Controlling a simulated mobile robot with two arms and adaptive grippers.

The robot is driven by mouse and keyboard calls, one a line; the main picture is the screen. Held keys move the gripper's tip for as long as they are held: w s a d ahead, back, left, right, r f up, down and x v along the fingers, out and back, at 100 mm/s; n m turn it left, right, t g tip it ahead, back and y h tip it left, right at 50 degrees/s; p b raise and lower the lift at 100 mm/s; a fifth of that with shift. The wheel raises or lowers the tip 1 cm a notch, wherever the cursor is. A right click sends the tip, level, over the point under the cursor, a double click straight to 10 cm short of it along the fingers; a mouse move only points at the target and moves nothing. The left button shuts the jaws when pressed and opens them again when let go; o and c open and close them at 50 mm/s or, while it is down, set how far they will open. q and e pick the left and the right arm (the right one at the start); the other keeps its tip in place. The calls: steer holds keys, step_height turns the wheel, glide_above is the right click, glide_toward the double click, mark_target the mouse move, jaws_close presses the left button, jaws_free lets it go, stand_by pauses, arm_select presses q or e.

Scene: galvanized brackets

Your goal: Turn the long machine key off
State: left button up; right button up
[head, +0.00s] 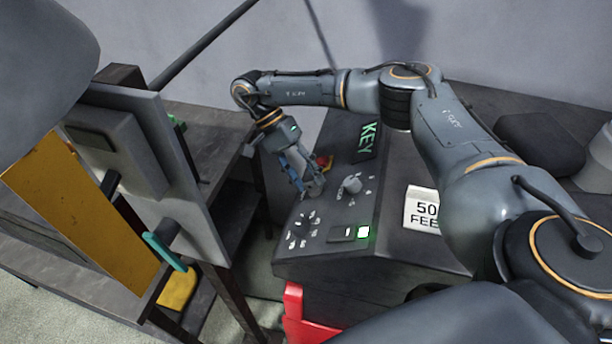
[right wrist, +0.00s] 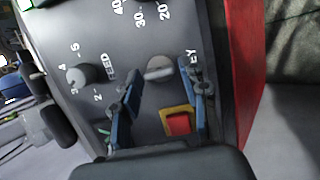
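The machine key (right wrist: 160,69) is a silver, rounded piece on the dark panel by a partly hidden label ending in "EY" in the right wrist view. My right gripper (head: 307,190) reaches down to the panel in the head view and covers the key there. In the right wrist view its blue-sided fingers (right wrist: 161,82) stand apart. The key shows between and just beyond their tips; I cannot tell whether they touch it. My left gripper is not in view.
A red button on a yellow base (right wrist: 178,122) lies close beside the fingers. A FEED knob (right wrist: 80,76) is nearby. A bench with an orange panel (head: 82,205) stands left.

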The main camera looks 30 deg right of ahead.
steer(key=shift+o, duration=0.3)
steer(key=v, duration=1.2)
steer(key=shift+f, duration=0.1)
